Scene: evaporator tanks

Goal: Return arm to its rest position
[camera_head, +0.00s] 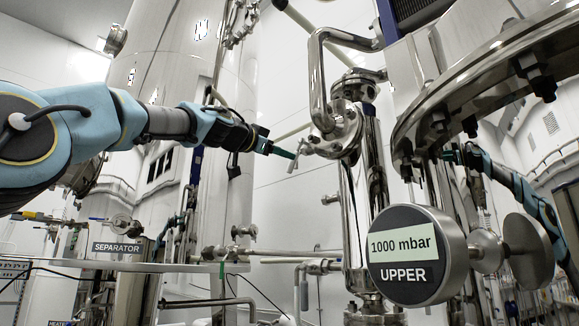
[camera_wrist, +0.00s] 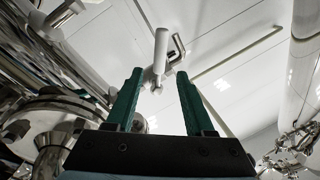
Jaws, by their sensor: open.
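My gripper (camera_head: 285,153) is at the end of my blue arm (camera_head: 120,120), which reaches in from the left in the head view. Its teal fingers point right, toward a small metal T-shaped valve handle (camera_head: 298,155) on the steel pipework. In the wrist view the two green fingers (camera_wrist: 160,80) stand apart with nothing gripped. The pale handle (camera_wrist: 160,55) shows beyond and between the fingertips. I cannot tell whether a finger touches it.
A round gauge (camera_head: 403,255) reading 1000 mbar, marked UPPER, stands at front right. A flanged steel vessel (camera_head: 480,75) hangs above it. A large tank (camera_head: 160,50) rises behind my arm. A SEPARATOR sign (camera_head: 117,248) and thin pipes are lower left.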

